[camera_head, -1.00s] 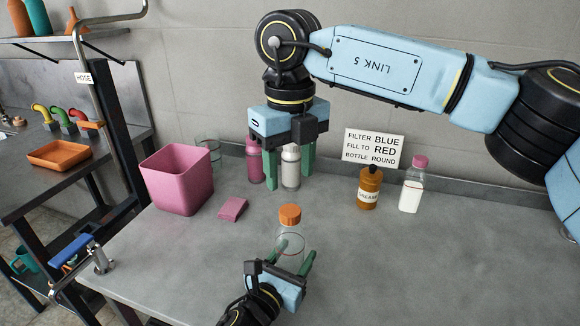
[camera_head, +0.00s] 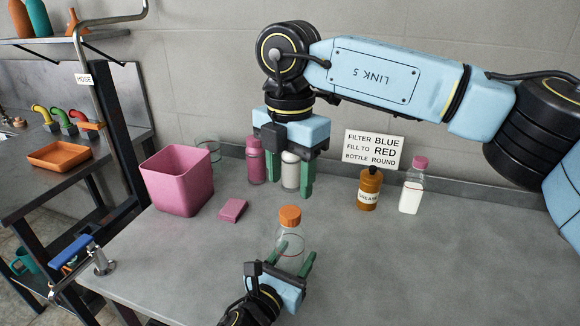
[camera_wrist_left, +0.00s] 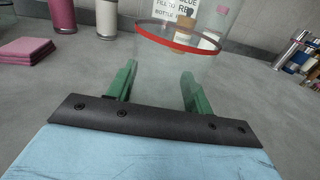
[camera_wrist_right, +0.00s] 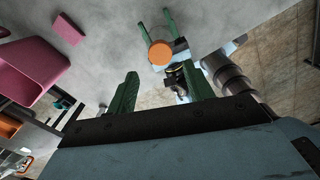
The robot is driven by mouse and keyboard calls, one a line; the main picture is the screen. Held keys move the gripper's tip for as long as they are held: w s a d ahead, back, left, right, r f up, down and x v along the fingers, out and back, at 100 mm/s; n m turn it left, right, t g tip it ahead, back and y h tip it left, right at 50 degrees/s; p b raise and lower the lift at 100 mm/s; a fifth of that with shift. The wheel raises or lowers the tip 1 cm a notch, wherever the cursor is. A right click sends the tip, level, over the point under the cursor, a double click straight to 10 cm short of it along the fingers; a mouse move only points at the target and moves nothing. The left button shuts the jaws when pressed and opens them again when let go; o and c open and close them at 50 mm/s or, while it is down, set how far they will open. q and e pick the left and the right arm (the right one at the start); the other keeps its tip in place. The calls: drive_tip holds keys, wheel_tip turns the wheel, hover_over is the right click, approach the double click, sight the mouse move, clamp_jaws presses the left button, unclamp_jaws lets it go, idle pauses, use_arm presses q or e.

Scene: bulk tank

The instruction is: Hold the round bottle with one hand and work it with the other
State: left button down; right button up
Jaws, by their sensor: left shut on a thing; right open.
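The round bottle (camera_head: 290,240) is clear, with an orange cap (camera_head: 290,215) and a red ring line (camera_wrist_left: 180,37) around it. It stands upright near the front middle of the table. My left gripper (camera_head: 293,266) is shut on its body from the front; its green fingers lie on both sides in the left wrist view. My right gripper (camera_head: 290,180) points down, open and empty, above and behind the bottle. In the right wrist view the orange cap (camera_wrist_right: 160,53) shows beyond its spread fingers. A sign (camera_head: 373,149) reads filter blue, fill to red, bottle round.
A pink bottle (camera_head: 256,162) and a white one (camera_head: 290,172) stand behind my right gripper. A grease bottle (camera_head: 369,190) and a pink-capped bottle (camera_head: 412,187) stand back right. The right front table is clear.

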sight(290, 212)
wheel_tip(290, 212, down, 7)
drive_tip(key=shift+r, duration=0.1)
drive_tip(key=shift+c, duration=0.3)
drive_tip(key=c, duration=1.1)
drive_tip(key=shift+o, duration=0.2)
drive_tip(key=shift+o, duration=0.5)
